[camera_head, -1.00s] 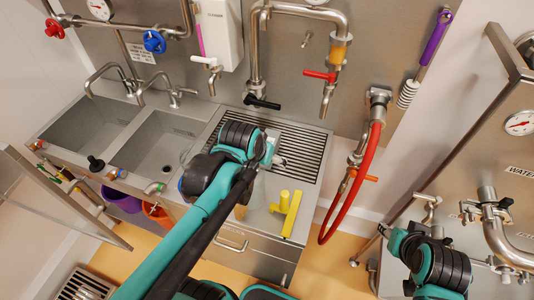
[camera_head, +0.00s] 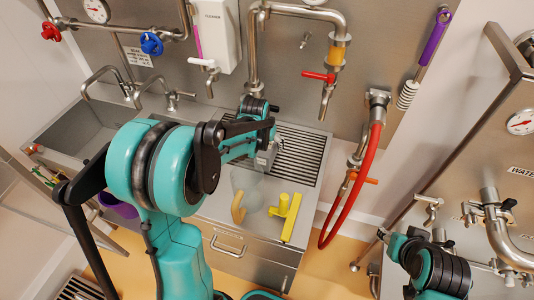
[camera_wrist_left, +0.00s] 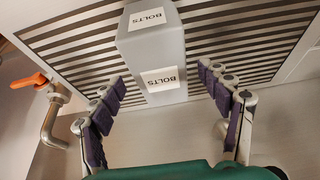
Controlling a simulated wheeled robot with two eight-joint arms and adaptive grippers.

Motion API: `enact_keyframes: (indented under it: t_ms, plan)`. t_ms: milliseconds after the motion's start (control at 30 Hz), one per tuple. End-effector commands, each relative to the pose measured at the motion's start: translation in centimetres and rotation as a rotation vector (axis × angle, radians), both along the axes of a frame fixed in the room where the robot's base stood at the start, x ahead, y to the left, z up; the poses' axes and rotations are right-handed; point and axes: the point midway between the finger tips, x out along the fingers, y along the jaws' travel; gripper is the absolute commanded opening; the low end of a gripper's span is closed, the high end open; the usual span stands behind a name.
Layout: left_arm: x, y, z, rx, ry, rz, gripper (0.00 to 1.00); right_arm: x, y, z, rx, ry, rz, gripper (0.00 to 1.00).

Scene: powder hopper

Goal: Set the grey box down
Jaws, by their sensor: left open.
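The grey box (camera_wrist_left: 155,45), with white BOLTS labels, is at the slatted drain board in the left wrist view. It appears to rest on the slats; its base contact is not clear. My left gripper (camera_wrist_left: 162,77) is open, with one purple-padded finger on each side of the box and gaps visible between pads and box. In the head view my left gripper (camera_head: 264,146) is over the drain board, and the arm partly hides the box there. My right gripper (camera_head: 388,238) is at the lower right, away from the box; its jaws are too small to read.
The slatted drain board (camera_head: 305,150) has bare room on its right. A tap with a red lever (camera_head: 325,84) and a red hose (camera_head: 357,185) are nearby.

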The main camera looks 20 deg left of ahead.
Motion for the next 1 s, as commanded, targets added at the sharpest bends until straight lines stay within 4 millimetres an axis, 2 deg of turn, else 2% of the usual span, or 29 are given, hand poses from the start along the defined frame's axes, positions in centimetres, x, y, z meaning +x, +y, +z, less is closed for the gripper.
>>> enact_keyframes:
  t_ms: [33,200,1000]
  plan:
    - [0.4,0.2,-1.1,0.0,0.0,0.0,0.77,0.0,0.0,-0.6,0.0,0.0,0.0,0.4]
    - [1.0,0.2,-2.5,0.0,0.0,0.0,0.77,0.0,0.0,-1.0,0.0,0.0,0.0,0.4]
    - [1.0,0.2,-3.0,0.0,0.0,0.0,0.77,0.0,0.0,-1.4,0.0,0.0,0.0,0.4]
